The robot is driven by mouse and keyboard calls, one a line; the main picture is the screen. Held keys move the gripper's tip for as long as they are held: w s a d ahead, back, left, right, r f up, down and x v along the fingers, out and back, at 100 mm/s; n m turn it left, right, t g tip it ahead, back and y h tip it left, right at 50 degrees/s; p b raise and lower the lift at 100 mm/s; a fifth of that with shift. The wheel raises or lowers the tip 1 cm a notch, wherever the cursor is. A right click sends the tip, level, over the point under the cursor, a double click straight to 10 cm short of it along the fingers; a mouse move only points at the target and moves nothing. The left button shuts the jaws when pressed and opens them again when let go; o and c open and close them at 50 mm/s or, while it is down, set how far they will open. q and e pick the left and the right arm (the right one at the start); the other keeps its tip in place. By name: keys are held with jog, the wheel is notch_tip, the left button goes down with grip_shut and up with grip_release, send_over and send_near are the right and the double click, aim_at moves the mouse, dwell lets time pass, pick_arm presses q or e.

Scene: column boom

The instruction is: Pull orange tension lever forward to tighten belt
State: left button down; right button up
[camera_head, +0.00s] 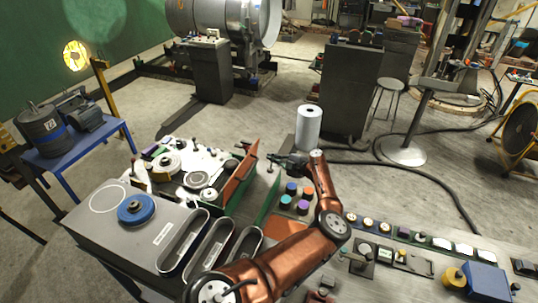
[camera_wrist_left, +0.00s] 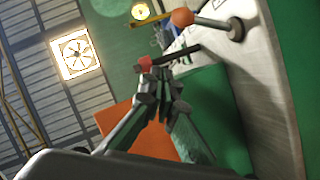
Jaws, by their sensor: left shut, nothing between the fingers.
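My left gripper (camera_head: 275,159) is shut and empty, to the right of the orange upright panel (camera_head: 240,176) on the machine with the green sides. In the left wrist view its fingertips (camera_wrist_left: 163,78) are together. A dark rod with a red-orange end (camera_wrist_left: 145,62) shows just past the fingertips; I cannot tell whether they touch it. A rounder orange knob (camera_wrist_left: 182,18) on a grey shaft shows farther off, near the top. I cannot tell for certain which of these is the tension lever. My right gripper is in neither view.
A grey bench (camera_head: 113,229) with a blue disc (camera_head: 136,209) and slotted trays is at the left. Several coloured knobs (camera_head: 291,188) sit beside my left arm. A white cylinder (camera_head: 308,128) stands just behind the gripper. Open floor lies farther back.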

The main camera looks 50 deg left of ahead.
pick_arm(q)
jog(key=v, duration=0.8)
jog(key=shift+w+d+b, duration=0.15)
jog(key=shift+w+b, duration=0.25)
jog(key=shift+s+f, duration=0.1)
jog(key=shift+f, duration=0.05)
